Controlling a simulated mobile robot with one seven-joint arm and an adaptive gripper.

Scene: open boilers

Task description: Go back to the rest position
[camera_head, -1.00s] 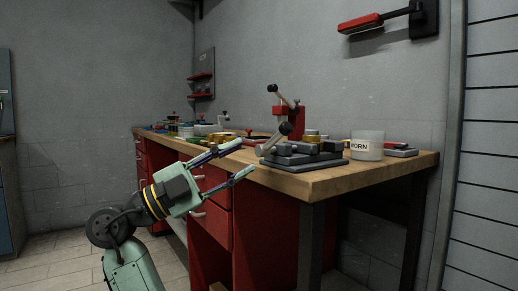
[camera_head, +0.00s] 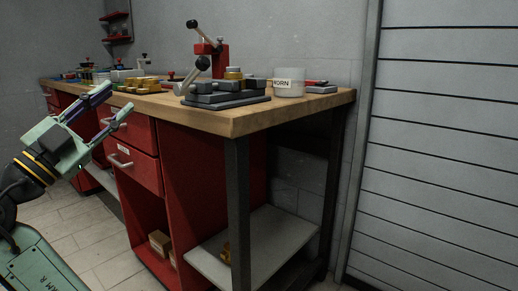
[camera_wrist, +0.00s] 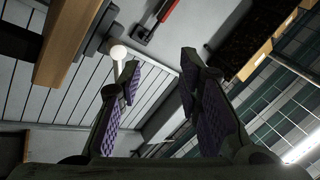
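My gripper (camera_head: 108,107) is at the left of the head view, in front of the red workbench drawers. Its two fingers are spread apart with nothing between them. In the wrist view my gripper (camera_wrist: 158,85) also shows open, its purple-padded fingers apart and empty. The wooden workbench top (camera_head: 290,108) lies to the right of and behind the fingers. I cannot tell exactly how far the fingers are from the bench edge.
On the bench stand a dark grey fixture (camera_head: 225,97), a red lever device (camera_head: 213,62) and a labelled white container (camera_head: 289,82). A lower shelf (camera_head: 265,240) and a dark bench leg (camera_head: 237,200) are at the front. A slatted shutter (camera_head: 440,150) is at right.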

